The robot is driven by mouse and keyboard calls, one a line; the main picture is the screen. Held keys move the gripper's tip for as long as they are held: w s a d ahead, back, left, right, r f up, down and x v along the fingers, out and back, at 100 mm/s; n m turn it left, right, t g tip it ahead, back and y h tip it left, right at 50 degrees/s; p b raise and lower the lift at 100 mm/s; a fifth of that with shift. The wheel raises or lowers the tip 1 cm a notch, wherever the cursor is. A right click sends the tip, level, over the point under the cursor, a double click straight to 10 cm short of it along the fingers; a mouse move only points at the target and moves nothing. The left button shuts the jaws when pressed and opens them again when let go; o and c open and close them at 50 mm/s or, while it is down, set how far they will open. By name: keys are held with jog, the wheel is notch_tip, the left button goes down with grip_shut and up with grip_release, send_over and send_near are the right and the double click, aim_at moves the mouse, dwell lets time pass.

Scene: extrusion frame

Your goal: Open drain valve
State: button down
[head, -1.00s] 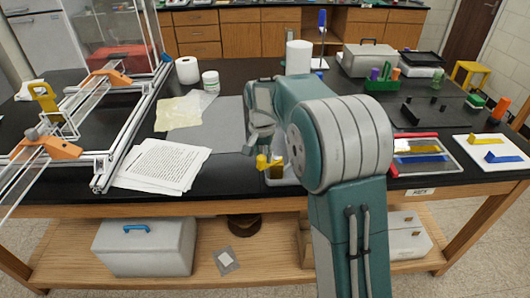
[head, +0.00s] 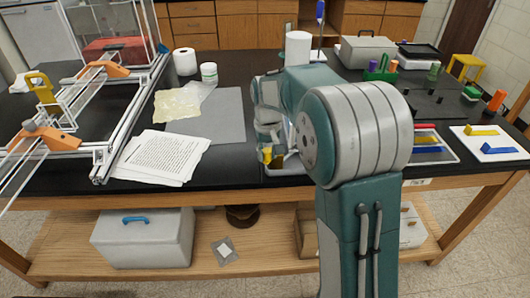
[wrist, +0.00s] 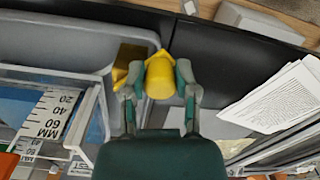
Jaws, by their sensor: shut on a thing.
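The drain valve is a small yellow piece (wrist: 160,76) at the edge of a grey tray (wrist: 85,40) in the wrist view. My gripper (wrist: 158,80) is shut on its rounded yellow part, with one finger on each side. Another yellow-brown part (wrist: 126,62) sits just left of it against the tray's corner. In the head view my gripper (head: 268,150) is down at the table's front edge, and yellow (head: 277,161) shows beside its fingers. My arm hides most of the tray there.
Printed papers (head: 162,157) lie left of my gripper, with a grey mat (head: 222,118) behind. A metal rail frame with orange brackets (head: 48,138) stands at far left. A white tray with coloured pieces (head: 492,153) is at right. A scale marked MM (wrist: 48,118) shows in the wrist view.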

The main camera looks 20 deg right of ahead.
aim_at(272, 159)
jog(key=shift+w+d+r, duration=0.1)
jog(key=shift+w+d, duration=0.05)
jog(key=shift+d, duration=0.15)
dwell(0.9)
jog(key=shift+c, duration=1.8)
grip_release()
jog(key=shift+d, duration=0.35)
jog(key=shift+a, duration=0.1)
jog(key=shift+a+r, duration=0.1)
jog(key=shift+a, duration=0.05)
notch_tip(272, 159, up, 12)
jog(key=shift+f, duration=0.2)
